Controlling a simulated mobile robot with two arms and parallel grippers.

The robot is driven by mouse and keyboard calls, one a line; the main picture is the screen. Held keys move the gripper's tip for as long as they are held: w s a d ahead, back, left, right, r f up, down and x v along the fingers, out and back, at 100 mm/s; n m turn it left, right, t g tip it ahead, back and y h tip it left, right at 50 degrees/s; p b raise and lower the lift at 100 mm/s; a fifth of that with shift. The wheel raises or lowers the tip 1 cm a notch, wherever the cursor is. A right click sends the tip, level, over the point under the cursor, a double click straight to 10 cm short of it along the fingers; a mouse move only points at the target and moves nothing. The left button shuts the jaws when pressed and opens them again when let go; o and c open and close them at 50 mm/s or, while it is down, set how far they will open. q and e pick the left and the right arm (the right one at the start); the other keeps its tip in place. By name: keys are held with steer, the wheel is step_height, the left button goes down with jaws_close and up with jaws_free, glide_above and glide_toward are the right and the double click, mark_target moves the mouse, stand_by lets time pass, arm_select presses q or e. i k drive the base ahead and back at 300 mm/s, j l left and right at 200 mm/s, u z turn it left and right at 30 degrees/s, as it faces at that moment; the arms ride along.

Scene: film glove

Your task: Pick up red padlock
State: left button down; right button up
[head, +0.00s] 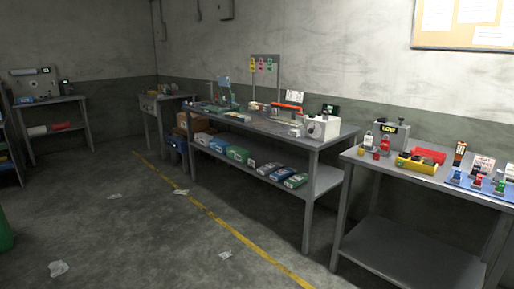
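A small red item that looks like a red padlock (385,144) stands on the grey table (349,154) at the right, in front of a grey box marked with yellow letters (391,130). A whitish, similar-sized item (368,141) stands just left of it. Another small red item (478,181) sits on a blue mat (455,179) farther right, beside a green one (499,186); at this size I cannot tell whether these are padlocks. Neither of my grippers shows in the head view.
A red tray (428,155) and a yellow holder (416,165) share the right table. A longer workbench (335,140) with a lower shelf of boxes stands in the middle. Paper scraps (58,268) lie on the floor. The floor in front is otherwise open.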

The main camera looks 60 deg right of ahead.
mark_target(377, 156)
steer(key=z, duration=2.9)
steer(key=i+l+z, duration=0.15)
steer(key=i, duration=0.5)
